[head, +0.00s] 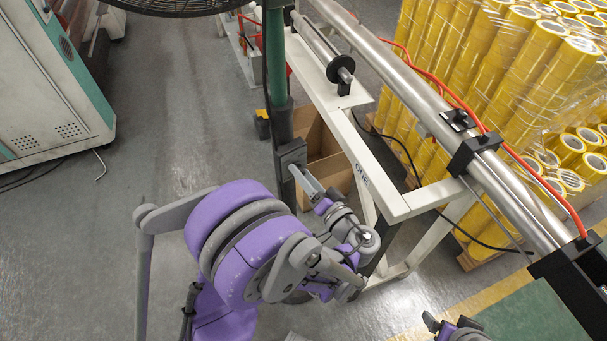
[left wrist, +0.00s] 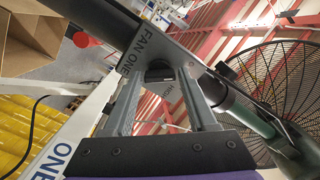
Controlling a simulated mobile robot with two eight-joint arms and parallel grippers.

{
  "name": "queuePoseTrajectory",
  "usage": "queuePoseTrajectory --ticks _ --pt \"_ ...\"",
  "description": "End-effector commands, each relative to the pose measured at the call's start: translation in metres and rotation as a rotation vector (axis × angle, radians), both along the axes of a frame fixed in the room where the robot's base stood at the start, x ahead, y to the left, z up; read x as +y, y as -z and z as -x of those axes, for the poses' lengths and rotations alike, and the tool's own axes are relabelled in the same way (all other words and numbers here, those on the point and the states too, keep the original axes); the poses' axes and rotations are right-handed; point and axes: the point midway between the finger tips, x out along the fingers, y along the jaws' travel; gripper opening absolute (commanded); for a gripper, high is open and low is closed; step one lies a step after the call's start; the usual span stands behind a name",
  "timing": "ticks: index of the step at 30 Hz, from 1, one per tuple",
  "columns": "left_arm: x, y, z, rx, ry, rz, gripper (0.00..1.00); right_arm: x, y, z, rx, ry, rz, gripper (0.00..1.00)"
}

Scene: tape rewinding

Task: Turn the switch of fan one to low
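Fan one's switch box (head: 291,153) is a dark grey box on the fan's green pole (head: 277,70) in the head view. In the left wrist view the box face (left wrist: 150,45) carries the label FAN ONE, with HIGH printed near a dark round knob (left wrist: 160,73). My left gripper (head: 305,178) is up at the box; in the left wrist view its two fingers (left wrist: 162,85) stand apart, one on each side of the knob. I cannot tell whether they touch it. My right gripper (head: 448,322) shows only partly at the bottom edge, away from the fan.
A white frame (head: 375,170) with a steel roller (head: 400,75) stands right of the pole. A cardboard box (head: 318,150) is behind the pole. Yellow tape rolls (head: 500,70) are stacked at the right. The fan's grille (left wrist: 275,85) shows in the left wrist view. Floor at left is clear.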

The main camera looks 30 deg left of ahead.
Motion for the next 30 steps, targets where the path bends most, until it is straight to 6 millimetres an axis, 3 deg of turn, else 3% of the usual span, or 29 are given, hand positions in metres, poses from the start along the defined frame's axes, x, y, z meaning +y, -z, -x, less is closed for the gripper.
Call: queuePoseTrajectory --ticks 1,9,20,30 --pt "0.0 0.0 0.0 0.0 0.0 0.0 0.47 0.0 0.0 0.0 0.0 0.0 0.0 0.9" --pt "0.0 0.0 0.0 0.0 0.0 0.0 0.0 0.0 0.0 0.0 0.0 0.0 0.0 0.9" --pt "0.0 0.001 0.0 0.047 0.0 -0.025 0.0 0.0 0.004 0.001 0.002 0.0 0.0 0.9" --pt "0.0 0.002 0.0 0.251 0.0 -0.136 0.0 0.0 0.018 0.004 0.007 0.0 0.0 0.9"
